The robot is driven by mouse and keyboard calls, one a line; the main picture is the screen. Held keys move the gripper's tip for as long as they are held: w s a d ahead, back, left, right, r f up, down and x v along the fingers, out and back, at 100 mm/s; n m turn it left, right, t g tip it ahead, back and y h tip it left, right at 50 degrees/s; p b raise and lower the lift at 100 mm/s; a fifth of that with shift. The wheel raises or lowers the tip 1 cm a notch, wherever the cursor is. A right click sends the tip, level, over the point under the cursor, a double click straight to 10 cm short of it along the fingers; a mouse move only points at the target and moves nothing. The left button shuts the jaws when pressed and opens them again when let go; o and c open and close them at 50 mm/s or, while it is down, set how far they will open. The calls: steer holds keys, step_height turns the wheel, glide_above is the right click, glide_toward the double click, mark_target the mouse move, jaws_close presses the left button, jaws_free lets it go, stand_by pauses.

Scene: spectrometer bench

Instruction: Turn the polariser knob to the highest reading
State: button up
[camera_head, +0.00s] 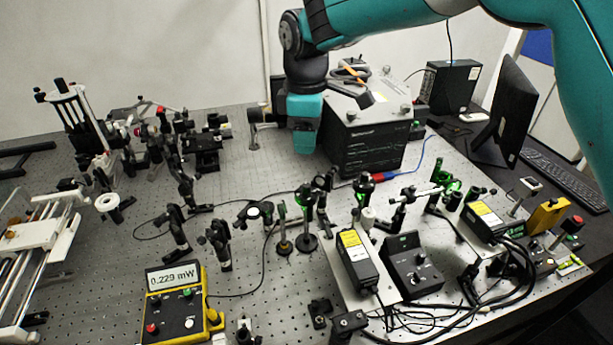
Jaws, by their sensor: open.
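The yellow power meter (175,300) stands at the front left, and its display reads 0.229 mW. Several small black optical mounts stand in the middle of the bench, some lit green, among them one mount (365,188) by a red and blue cable end. I cannot tell which of them carries the polariser knob.
The large black instrument box (365,140) stands right beside my wrist, with tools on top. Laser modules (357,262) and a black control box (412,268) with loose cables crowd the front right. A monitor (503,110) stands at the right. The bench's left middle has bare room.

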mark_target(306, 185)
step_height(306, 185, down, 12)
steer(key=p, duration=0.3)
steer(key=shift+r, duration=0.2)
jaws_close()
